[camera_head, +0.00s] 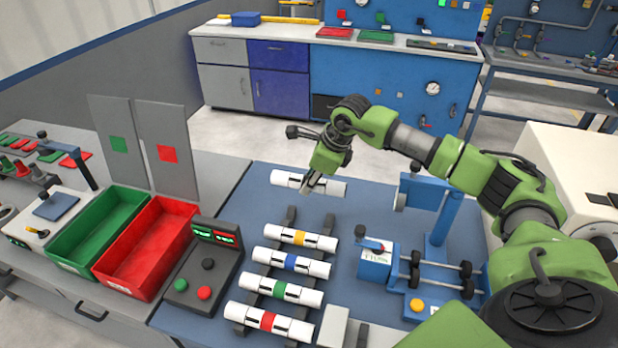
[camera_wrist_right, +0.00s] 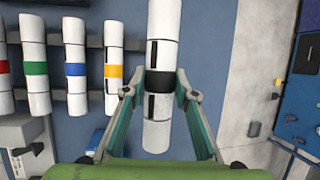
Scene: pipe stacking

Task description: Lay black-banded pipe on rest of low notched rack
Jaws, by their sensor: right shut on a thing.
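The black-banded pipe (camera_wrist_right: 162,35) is a white tube with a black band, held across its middle between the two fingers of my right gripper (camera_wrist_right: 159,90). In the head view, the pipe (camera_head: 333,188) is beyond the far end of the low rack, and my right gripper (camera_head: 309,185) covers its band. The low notched rack (camera_head: 291,216) has two dark rails. White pipes with yellow (camera_head: 301,238), blue (camera_head: 290,262), green (camera_head: 279,289) and red (camera_head: 267,321) bands lie across it. Bare rail ends show beyond the yellow-banded pipe. My left gripper is out of view.
A control box (camera_head: 203,265) with buttons stands left of the rack. Green (camera_head: 70,262) and red (camera_head: 118,288) bins are farther left. A blue roller stand (camera_head: 437,238) and a small blue-white box (camera_head: 374,268) stand to the right. The blue mat around the held pipe is clear.

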